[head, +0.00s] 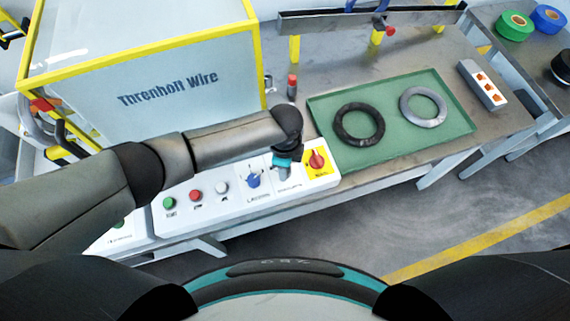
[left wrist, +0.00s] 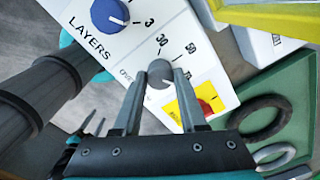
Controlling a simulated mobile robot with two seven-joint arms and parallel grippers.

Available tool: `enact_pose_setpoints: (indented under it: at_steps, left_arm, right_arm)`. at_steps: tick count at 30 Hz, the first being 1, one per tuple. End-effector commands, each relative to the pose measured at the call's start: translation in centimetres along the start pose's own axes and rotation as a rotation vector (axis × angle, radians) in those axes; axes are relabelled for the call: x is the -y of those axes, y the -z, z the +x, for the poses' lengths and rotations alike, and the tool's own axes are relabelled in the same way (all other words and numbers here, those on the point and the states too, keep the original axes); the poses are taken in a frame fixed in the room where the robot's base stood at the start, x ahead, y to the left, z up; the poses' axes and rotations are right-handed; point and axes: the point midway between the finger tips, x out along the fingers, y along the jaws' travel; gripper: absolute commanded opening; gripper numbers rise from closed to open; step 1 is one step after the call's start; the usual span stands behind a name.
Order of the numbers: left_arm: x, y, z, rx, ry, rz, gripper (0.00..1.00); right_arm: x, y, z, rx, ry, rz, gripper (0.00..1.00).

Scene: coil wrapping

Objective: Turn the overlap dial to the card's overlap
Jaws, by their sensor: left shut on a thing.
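The overlap dial is a small grey knob (left wrist: 158,72) on the white control panel (left wrist: 140,60), with 30, 50 and a partly hidden number printed around it. Its pointer is not clear. My left gripper (head: 284,172) is over the panel, its two fingers (left wrist: 159,80) shut on opposite sides of the knob. In the head view my gripper mostly hides the dial. Two slim grey fingertips (left wrist: 92,122) at the left of the wrist view look like my right gripper; their opening is unclear. I cannot make out the card.
The blue layers dial (head: 253,180) is left of the overlap dial, and a red switch on a yellow plate (head: 317,160) is right of it. Green, red and white buttons line the panel's left. A green tray (head: 392,154) holds a black ring (head: 342,124) and a grey ring (head: 440,112).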

Motion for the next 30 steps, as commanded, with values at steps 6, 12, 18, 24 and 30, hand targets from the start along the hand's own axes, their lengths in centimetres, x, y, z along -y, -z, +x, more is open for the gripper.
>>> enact_pose_setpoints:
  at_steps: [6, 12, 18, 24, 30]
  left_arm:
    - [0.07, 0.05, -0.06, -0.002, 0.002, 0.038, 0.00]
    - [0.07, 0.05, -0.06, -0.002, 0.002, 0.045, 0.00]
    - [0.07, 0.05, -0.06, -0.002, 0.002, 0.045, 0.00]
    - [0.05, 0.05, -0.04, -0.002, 0.002, 0.044, 0.63]
    - [0.03, 0.03, -0.02, -0.002, 0.001, 0.043, 0.71]
  right_arm:
    - [0.01, 0.04, -0.04, 0.000, 0.000, 0.000, 0.50]
    - [0.02, 0.05, -0.04, 0.000, 0.000, -0.001, 0.50]
    - [0.02, 0.05, -0.04, -0.001, 0.000, -0.001, 0.50]
    - [0.02, 0.05, -0.04, -0.001, 0.000, -0.001, 0.50]
    - [0.02, 0.04, -0.03, -0.001, 0.000, -0.001, 0.50]
